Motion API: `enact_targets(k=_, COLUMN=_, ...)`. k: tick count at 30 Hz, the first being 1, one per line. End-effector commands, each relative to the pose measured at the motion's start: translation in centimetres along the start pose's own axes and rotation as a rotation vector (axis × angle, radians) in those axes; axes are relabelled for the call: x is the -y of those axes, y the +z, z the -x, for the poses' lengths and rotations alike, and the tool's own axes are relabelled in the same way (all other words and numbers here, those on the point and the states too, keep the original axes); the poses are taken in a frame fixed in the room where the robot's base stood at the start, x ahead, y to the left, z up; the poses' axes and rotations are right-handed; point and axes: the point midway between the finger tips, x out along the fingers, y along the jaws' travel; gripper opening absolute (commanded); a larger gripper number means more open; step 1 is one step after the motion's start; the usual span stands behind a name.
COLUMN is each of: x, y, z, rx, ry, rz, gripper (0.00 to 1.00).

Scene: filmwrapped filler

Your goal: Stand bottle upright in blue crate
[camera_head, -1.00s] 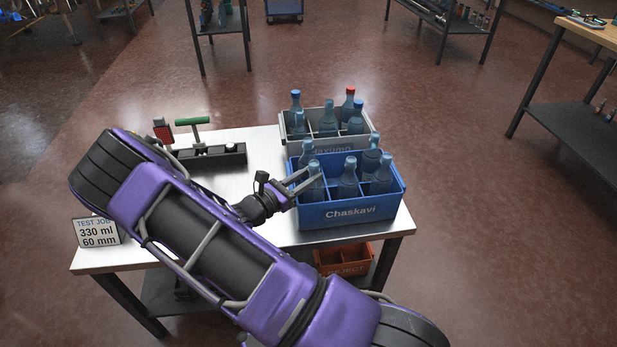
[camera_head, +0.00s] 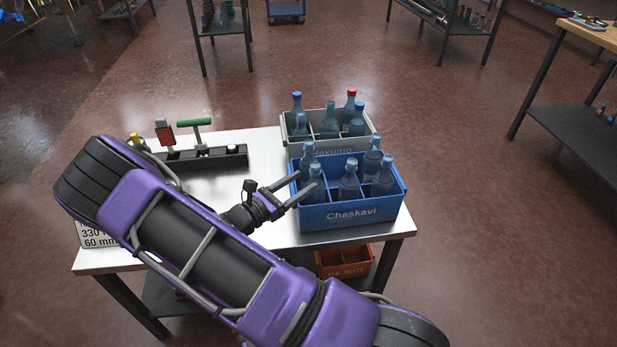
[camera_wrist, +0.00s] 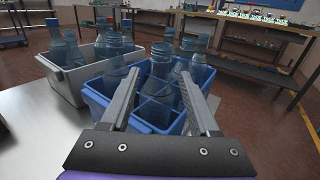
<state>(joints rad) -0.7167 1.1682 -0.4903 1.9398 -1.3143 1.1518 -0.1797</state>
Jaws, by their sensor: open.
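The blue crate (camera_head: 352,213), marked Chaskavi, stands on the metal table's right front. Several translucent blue-grey bottles stand upright in its compartments, among them a front-left bottle (camera_head: 315,184), a front-middle one (camera_head: 349,181) and a front-right one (camera_head: 382,178). My gripper (camera_head: 305,181) is open at the crate's left side, its fingertips close to the front-left bottle. In the wrist view my gripper (camera_wrist: 159,72) points into the blue crate (camera_wrist: 98,98), with a bottle (camera_wrist: 160,72) showing between the fingertips. I cannot tell whether the fingers touch it.
A grey crate (camera_head: 346,151) with several bottles, one red-capped, stands behind the blue crate. A black fixture (camera_head: 208,159) with a green-handled tool lies at the table's back left. An orange reject bin (camera_head: 345,262) sits below. The table between fixture and crates is clear.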

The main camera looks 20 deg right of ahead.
Motion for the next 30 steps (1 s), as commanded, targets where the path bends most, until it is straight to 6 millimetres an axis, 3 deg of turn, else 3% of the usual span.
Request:
enact_targets(k=6, x=-0.1, y=0.1, z=4.9, rx=-0.002, ry=0.003, rz=-0.001, gripper=0.62)
enact_targets(k=12, x=-0.1, y=0.1, z=7.7, rx=-0.001, ry=0.001, rz=-0.001, gripper=0.62)
enact_targets(k=30, x=0.0, y=0.0, z=8.5, rx=-0.001, ry=0.000, rz=0.000, gripper=0.62)
